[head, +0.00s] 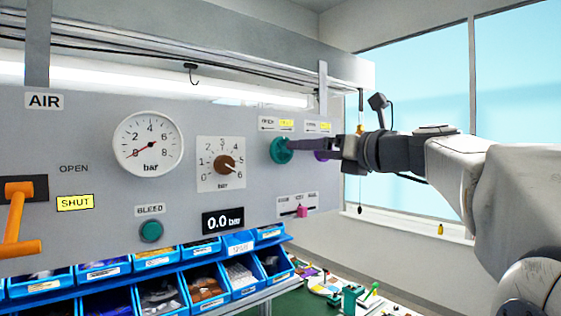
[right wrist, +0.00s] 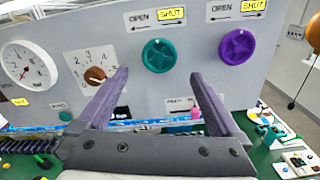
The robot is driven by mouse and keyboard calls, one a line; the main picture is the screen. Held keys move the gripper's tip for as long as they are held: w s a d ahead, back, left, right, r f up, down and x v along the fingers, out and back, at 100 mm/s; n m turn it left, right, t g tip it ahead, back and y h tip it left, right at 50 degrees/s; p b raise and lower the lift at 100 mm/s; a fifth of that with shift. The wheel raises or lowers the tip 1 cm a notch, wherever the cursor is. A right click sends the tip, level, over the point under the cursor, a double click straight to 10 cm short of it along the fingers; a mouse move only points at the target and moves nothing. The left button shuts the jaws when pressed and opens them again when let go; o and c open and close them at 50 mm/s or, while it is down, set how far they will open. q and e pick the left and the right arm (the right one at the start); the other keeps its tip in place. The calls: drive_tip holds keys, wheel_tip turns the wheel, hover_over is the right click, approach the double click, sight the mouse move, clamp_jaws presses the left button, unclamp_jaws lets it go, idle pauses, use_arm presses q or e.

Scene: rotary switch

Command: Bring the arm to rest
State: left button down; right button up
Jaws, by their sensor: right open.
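My right gripper (head: 300,146) reaches in from the right at the air panel (head: 100,190). In the right wrist view its two fingers (right wrist: 160,82) are spread with nothing between them. The teal round valve knob (head: 281,150) is ahead of the fingers; it also shows in the right wrist view (right wrist: 159,55), uncovered. A purple knob (right wrist: 237,46) is to its right, mostly hidden behind the gripper in the head view. Both knobs have labels with SHUT highlighted. A brown rotary knob (head: 225,163) sits on a numbered bar dial. My left gripper is not in view.
The panel carries a round gauge (head: 148,144), an orange lever (head: 15,215), a teal bleed button (head: 151,231), a 0.0 bar display (head: 223,220) and a pink slider (head: 302,211). Blue bins (head: 205,290) stand below. Small items lie on a green bench (head: 290,304).

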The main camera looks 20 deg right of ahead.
drive_tip(key=shift+v, duration=1)
